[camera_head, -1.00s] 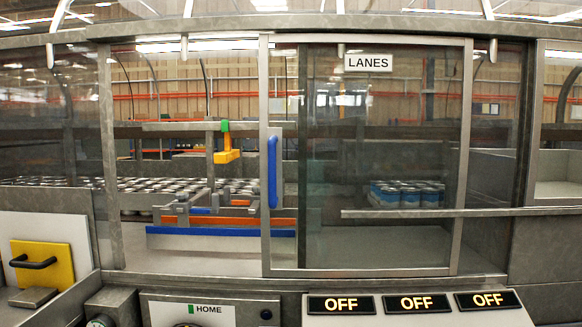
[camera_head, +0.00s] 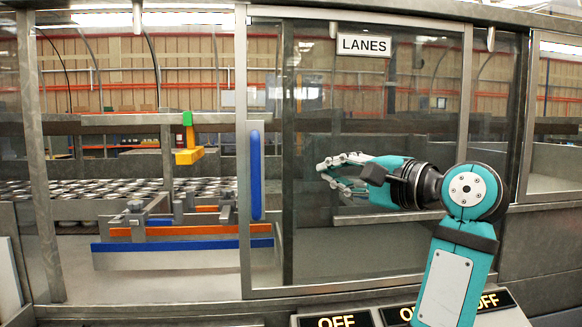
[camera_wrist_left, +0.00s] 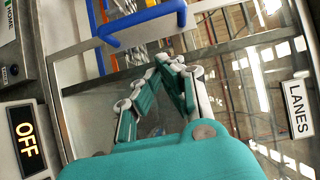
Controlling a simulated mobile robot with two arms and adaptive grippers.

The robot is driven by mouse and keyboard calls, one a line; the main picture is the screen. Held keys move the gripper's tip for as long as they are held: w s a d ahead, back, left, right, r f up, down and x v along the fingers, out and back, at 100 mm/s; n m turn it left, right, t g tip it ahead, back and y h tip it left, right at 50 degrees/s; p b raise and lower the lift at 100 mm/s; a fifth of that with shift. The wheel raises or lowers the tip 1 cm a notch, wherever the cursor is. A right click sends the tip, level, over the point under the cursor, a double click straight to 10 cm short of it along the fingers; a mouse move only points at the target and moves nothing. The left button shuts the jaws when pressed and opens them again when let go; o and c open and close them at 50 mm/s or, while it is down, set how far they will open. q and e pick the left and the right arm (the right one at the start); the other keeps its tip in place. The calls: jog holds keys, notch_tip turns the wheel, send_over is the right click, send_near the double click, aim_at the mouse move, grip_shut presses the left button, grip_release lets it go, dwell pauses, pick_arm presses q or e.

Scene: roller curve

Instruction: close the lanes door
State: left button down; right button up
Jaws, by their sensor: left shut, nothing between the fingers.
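The lanes door is a tinted glass panel in a metal frame (camera_head: 243,90) with a white LANES sign (camera_head: 363,45) at its top. It stands at the right of its opening, with a clear gap on its left. Its blue upright handle (camera_head: 255,175) is on the left edge; it also shows in the left wrist view (camera_wrist_left: 142,24). My left gripper (camera_head: 327,170) is in front of the glass, right of the handle and apart from it. Its fingers (camera_wrist_left: 176,62) are shut and empty, pointing towards the handle. My right gripper is not in view.
Through the gap are rows of cans (camera_head: 90,188), a pusher with an orange and blue bar (camera_head: 180,245) and a yellow and green part (camera_head: 188,150). OFF displays (camera_head: 336,320) sit on the panel below.

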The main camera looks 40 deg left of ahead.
pick_arm(q)
jog(key=s+a+p, duration=0.1)
jog(key=a+p, duration=0.2)
jog(key=a, duration=0.8)
jog(key=shift+s+a, duration=0.25)
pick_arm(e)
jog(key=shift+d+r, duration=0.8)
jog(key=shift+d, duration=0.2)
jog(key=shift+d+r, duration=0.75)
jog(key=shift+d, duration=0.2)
pick_arm(q)
jog(key=shift+a, duration=0.1)
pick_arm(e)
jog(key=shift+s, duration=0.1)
